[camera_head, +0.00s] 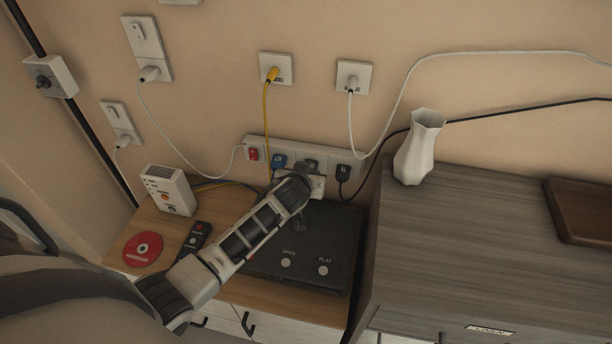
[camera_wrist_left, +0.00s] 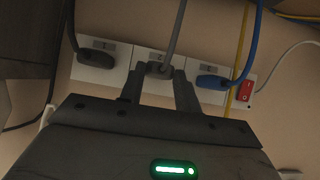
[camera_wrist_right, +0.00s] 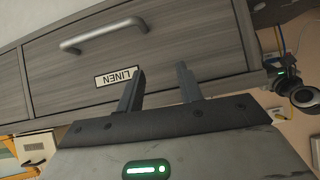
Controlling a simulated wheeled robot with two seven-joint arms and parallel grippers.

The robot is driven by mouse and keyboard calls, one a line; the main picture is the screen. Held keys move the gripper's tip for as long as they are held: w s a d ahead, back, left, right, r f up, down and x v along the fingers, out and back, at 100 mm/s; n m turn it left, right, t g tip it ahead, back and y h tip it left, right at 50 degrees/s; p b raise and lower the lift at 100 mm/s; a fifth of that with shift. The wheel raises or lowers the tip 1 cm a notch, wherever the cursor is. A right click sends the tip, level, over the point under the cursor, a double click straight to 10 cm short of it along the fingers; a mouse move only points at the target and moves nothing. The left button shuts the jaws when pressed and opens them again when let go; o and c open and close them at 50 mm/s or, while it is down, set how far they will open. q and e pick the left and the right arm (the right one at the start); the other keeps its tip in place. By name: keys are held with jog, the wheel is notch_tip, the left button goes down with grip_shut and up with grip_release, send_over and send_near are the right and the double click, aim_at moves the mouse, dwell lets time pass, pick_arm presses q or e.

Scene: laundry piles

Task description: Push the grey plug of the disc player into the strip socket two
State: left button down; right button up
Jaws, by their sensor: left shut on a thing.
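The grey plug (camera_wrist_left: 158,70) is between the fingers of my left gripper (camera_wrist_left: 158,78), at the middle socket of the white power strip (camera_wrist_left: 118,55). Its grey cord runs upward in the left wrist view. The plug lies against or very close to the socket face; I cannot tell how deep it sits. In the head view, my left gripper (camera_head: 314,182) reaches the strip (camera_head: 246,142) and partly covers this socket. The disc player (camera_head: 318,240) is the dark box below, with OPEN and PLAY buttons. My right gripper (camera_wrist_right: 160,88) is open and empty before a drawer labelled LINEN.
A blue plug (camera_wrist_left: 213,82) and a black plug (camera_wrist_left: 96,58) flank the grey one closely. A red switch (camera_head: 253,154) is at the strip's end. A white router (camera_head: 168,190), red disc (camera_head: 143,249), remote (camera_head: 194,240) and white vase (camera_head: 418,148) stand nearby.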

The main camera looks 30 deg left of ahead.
pick_arm(q)
jog(key=shift+w+a, duration=0.1)
jog(key=shift+w, duration=0.2)
jog(key=c, duration=0.9)
grip_release()
jog(key=shift+s+d+p, duration=0.4)
jog(key=shift+s+p, duration=0.15)
jog(key=shift+s, duration=0.9)
jog(key=shift+s+d+p, duration=0.35)
jog(key=shift+s+p, duration=0.15)
jog(key=shift+s, duration=0.95)
jog(key=shift+s+d+p, duration=0.4)
jog(key=shift+s+p, duration=0.15)
jog(key=shift+s, duration=0.9)
